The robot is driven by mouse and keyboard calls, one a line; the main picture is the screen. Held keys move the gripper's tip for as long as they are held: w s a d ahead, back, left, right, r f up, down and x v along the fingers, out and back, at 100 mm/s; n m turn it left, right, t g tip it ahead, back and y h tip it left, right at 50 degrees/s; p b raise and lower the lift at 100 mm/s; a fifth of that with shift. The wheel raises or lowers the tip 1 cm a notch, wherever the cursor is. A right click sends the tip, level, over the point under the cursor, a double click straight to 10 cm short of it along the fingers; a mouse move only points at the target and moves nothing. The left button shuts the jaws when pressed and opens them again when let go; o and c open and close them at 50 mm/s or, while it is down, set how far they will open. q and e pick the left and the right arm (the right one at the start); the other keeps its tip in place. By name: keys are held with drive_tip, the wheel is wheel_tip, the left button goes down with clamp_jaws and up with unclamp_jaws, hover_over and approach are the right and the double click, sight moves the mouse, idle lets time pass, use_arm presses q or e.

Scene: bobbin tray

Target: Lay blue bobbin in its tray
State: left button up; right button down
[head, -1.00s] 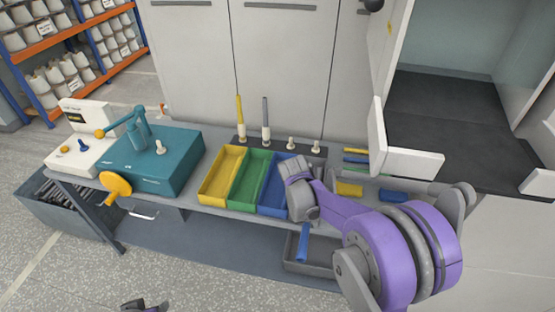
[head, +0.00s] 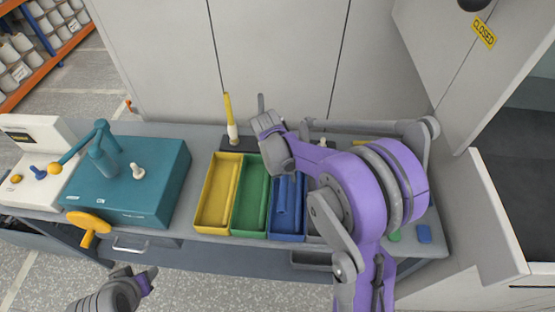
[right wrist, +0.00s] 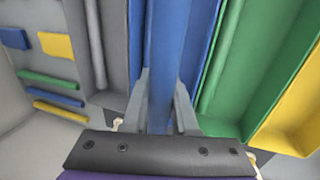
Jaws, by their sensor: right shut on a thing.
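My right gripper (right wrist: 165,105) is shut on a blue bobbin (right wrist: 165,45), a long rod that runs away from the fingers. In the head view the held bobbin (head: 283,195) hangs over or in the blue tray (head: 287,237); I cannot tell whether it touches the tray floor. The right fingertips are hidden behind my wrist in the head view. The blue tray also shows on both sides of the bobbin in the right wrist view (right wrist: 199,40). My left gripper (head: 136,272) is low at the left, open and empty, away from the bench.
A green tray (head: 250,234) and a yellow tray (head: 212,229) stand left of the blue tray. A teal machine (head: 150,190) with a yellow handwheel (head: 90,222) is farther left. Upright pegs with a yellow bobbin (head: 229,110) stand behind the trays. Cabinet doors (head: 280,60) rise behind.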

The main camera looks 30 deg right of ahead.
drive_tip(key=shift+s+f+b, duration=0.3)
drive_tip(key=shift+s+f, duration=0.05)
drive_tip(key=shift+f, duration=0.4)
drive_tip(key=shift+w+f+b, duration=0.1)
drive_tip(key=shift+f+b, duration=0.5)
drive_tip(key=shift+f, duration=1.1)
use_arm(q)
drive_tip(key=s+f, duration=0.1)
drive_tip(key=f, duration=0.1)
drive_tip(key=shift+s+f, duration=0.35)
drive_tip(key=shift+s, duration=0.05)
